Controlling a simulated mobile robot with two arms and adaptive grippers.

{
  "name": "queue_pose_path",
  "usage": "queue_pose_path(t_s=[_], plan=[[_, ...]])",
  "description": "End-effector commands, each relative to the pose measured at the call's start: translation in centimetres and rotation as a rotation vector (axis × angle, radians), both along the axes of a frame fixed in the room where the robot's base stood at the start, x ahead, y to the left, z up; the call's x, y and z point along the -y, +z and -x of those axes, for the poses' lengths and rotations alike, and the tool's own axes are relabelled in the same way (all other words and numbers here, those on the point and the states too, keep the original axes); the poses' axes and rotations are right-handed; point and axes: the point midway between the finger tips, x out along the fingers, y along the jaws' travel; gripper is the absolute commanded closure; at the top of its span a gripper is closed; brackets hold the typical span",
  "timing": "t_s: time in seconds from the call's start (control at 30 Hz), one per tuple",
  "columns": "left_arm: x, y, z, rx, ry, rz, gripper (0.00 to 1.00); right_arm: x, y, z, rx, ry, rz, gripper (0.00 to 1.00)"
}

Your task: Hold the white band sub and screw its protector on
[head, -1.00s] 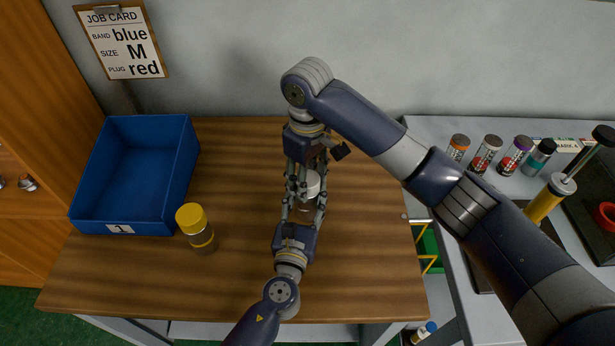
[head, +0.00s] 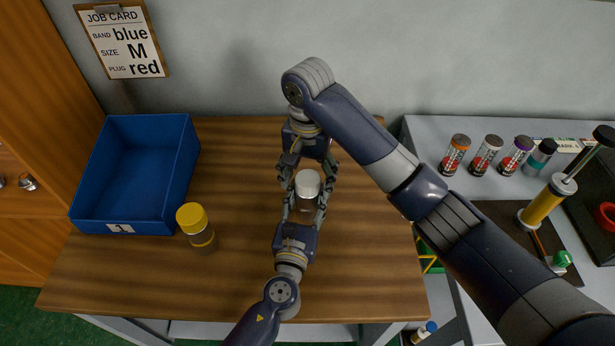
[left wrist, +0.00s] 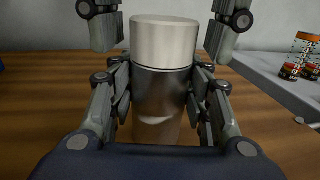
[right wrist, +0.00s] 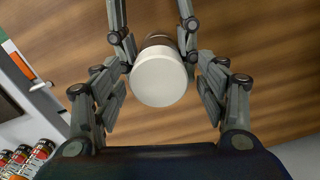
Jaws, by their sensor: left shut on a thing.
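The sub (left wrist: 162,92), a grey metallic cylinder, stands upright on the wooden table. My left gripper (head: 306,207) is shut around its body. A white protector (head: 307,183) sits on top of the sub, looking straight and level in the left wrist view (left wrist: 165,42). The sub's white band cannot be made out. My right gripper (right wrist: 158,98) is open; its fingers stand apart on both sides of the white protector, with gaps visible in the right wrist view (right wrist: 158,80). Whether the thread is fully seated cannot be told.
A yellow-capped sub (head: 197,227) stands left on the table beside a blue bin (head: 80,190) labelled 1. A job card (head: 122,42) hangs on the wall. A grey side bench (head: 430,135) at right holds several small canisters and a yellow-bodied tool (head: 545,202).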

Motion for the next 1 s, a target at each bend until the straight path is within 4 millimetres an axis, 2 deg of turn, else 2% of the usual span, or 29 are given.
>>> queue_pose_path(t_s=[0.23,0.37,0.8,1.0], plan=[[0.0,0.0,0.0,0.000,0.001,0.001,1.00,0.0,0.2,0.0,0.000,0.002,0.001,0.33],[0.0,0.0,0.0,0.000,0.001,0.001,1.00,0.1,1.2,-0.1,0.004,0.002,0.001,0.33],[-0.1,0.0,-0.1,0.000,0.002,0.001,1.00,0.1,9.2,-0.1,0.004,0.000,0.002,0.33],[-0.1,0.0,-0.1,0.000,0.002,0.001,1.00,0.0,11.4,-0.1,0.001,0.001,0.001,0.33]])
